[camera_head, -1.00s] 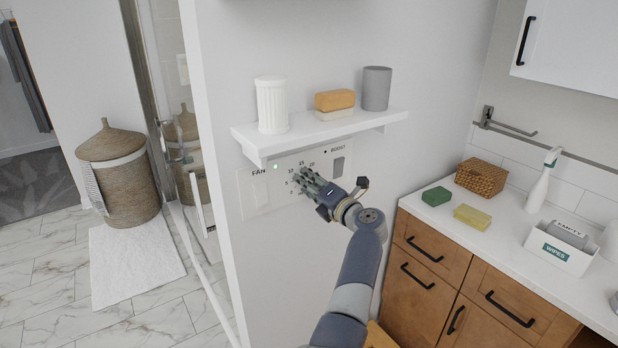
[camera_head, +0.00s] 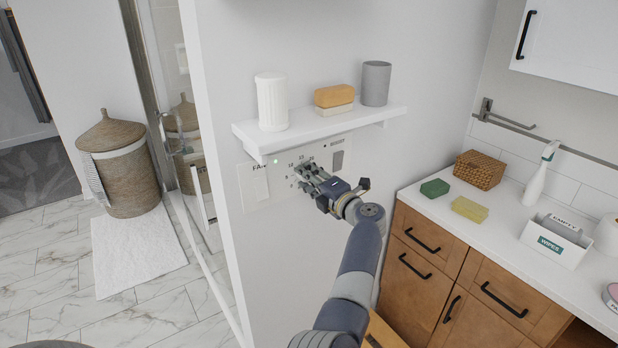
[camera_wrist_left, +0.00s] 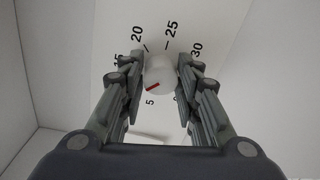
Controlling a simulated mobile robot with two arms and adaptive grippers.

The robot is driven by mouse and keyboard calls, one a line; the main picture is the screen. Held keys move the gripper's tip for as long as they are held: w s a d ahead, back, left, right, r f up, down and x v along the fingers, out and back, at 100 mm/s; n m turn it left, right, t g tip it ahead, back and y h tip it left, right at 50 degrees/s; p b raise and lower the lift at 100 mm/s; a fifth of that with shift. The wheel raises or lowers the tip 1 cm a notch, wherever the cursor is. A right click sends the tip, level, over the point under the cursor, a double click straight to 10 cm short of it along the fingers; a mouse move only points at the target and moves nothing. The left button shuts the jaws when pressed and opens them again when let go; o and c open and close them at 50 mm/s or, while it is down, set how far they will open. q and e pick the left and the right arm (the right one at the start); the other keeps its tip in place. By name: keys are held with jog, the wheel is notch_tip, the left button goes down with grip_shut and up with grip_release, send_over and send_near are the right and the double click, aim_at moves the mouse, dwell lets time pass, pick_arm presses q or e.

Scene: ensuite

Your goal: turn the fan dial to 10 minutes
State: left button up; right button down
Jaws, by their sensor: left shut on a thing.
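The fan panel (camera_head: 256,206) is on the white wall under the shelf, marked FAN, with a green light at its top left. My left gripper (camera_head: 304,174) reaches it from the right and is shut on the dial, which it mostly hides in the head view. In the left wrist view the dial (camera_wrist_left: 161,70) is a round white knob between my two fingers (camera_wrist_left: 160,82). Its red mark points down and left, near the 5. The 15, 20, 25 and 30 show around it. The 10 is not visible there. My right gripper is not in view.
The white shelf (camera_head: 330,124) juts out just above the panel, holding a white fluted cup (camera_head: 271,102), stacked soap bars (camera_head: 334,98) and a grey cup (camera_head: 376,84). A counter (camera_head: 497,219) with sponges, a wicker box and a wipes box stands at the right.

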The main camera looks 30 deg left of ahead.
pick_arm(q)
jog(key=shift+r, duration=0.1)
jog(key=o, duration=1.1)
jog(key=shift+w, duration=0.1)
